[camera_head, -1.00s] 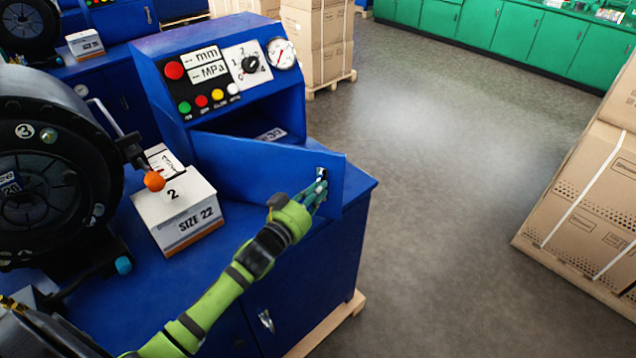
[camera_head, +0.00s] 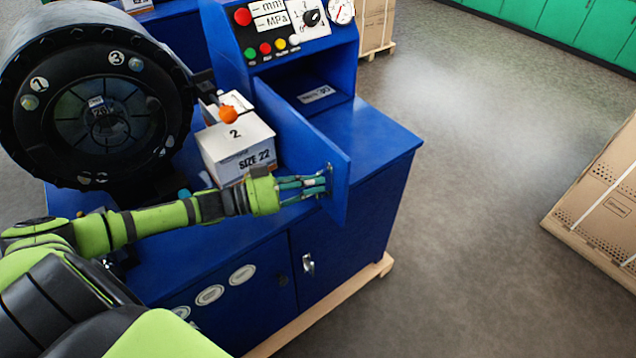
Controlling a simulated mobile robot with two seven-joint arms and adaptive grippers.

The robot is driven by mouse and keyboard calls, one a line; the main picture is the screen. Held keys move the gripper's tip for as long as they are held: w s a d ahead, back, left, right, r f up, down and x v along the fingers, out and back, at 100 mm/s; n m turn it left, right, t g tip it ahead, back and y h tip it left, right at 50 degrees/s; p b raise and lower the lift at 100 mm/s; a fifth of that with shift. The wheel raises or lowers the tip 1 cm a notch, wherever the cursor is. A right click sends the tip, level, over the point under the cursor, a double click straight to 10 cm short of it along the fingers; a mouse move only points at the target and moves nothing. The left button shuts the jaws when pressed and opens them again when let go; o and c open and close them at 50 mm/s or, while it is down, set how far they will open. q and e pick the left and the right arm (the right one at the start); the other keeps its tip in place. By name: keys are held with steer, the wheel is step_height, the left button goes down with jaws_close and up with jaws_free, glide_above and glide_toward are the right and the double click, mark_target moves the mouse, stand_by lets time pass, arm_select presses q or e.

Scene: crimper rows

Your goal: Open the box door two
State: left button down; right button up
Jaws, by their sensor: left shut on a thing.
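The blue box door (camera_head: 297,135) under the control panel stands swung well open, pointing out toward me. The blue box (camera_head: 310,80) behind it shows its dark inside, with a small labelled plate in it. My left gripper (camera_head: 326,182) is shut on the handle near the door's free edge. The fingers hide most of the handle. My right gripper is not in view.
A white box marked SIZE 22 (camera_head: 236,147) stands on the blue bench, close to the door's left side. A large black crimper (camera_head: 105,120) stands at the left. The bench top (camera_head: 365,135) right of the door is clear. Cartons (camera_head: 602,200) stand at the far right.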

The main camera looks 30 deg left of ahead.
arm_select(q)
steer(key=shift+w+a+r, duration=0.1)
steer(key=shift+a+r, duration=0.1)
steer(key=shift+a, duration=0.05)
steer(key=c, duration=1.2)
jaws_free()
steer(key=shift+a+f, duration=0.1)
steer(key=shift+f, duration=0.15)
steer(key=v, duration=1.2)
